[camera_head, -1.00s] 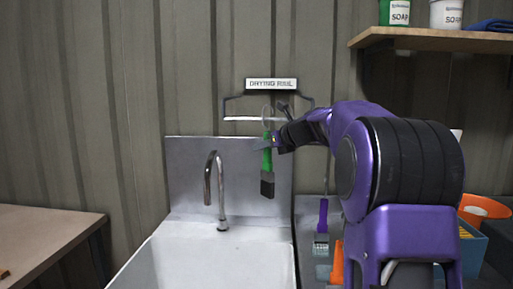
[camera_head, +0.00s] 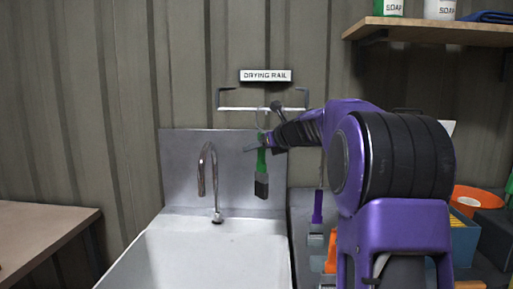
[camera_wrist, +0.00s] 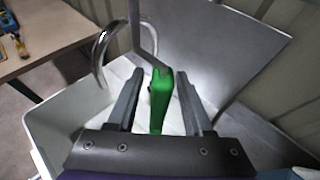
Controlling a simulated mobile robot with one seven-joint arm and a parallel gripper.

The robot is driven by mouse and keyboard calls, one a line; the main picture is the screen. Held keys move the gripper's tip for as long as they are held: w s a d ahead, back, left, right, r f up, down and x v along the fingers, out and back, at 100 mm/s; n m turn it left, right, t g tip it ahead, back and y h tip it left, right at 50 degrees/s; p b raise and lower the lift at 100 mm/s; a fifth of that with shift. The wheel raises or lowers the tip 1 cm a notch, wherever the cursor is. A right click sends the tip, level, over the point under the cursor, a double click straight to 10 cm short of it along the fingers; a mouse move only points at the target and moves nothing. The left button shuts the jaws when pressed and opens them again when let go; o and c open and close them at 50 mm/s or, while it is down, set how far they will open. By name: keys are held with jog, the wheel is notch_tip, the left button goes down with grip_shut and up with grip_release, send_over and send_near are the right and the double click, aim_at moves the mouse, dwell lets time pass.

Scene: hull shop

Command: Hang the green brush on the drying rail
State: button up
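The green brush (camera_head: 261,160) hangs upright with its dark bristle end down, in front of the metal splashback. It has a thin pale loop at its top. The drying rail (camera_head: 240,109) is a pale bar on dark brackets under its sign. The loop overlaps or meets the bar; I cannot tell whether it is around it. My gripper (camera_head: 256,147) is at the brush handle, just below the rail. In the wrist view my gripper (camera_wrist: 159,76) has its fingers apart, with a gap on each side of the green handle (camera_wrist: 160,102).
A white sink (camera_head: 205,255) with a curved tap (camera_head: 203,175) lies below and left. A purple brush (camera_head: 317,208) stands at the right, partly hidden. Further right are an orange container (camera_head: 475,199) and a blue bin (camera_head: 464,240). A wooden table (camera_head: 40,235) is at the left.

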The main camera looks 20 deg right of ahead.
jog(key=shift+s, duration=0.1)
jog(key=v, duration=1.7)
jog(key=shift+p, duration=0.35)
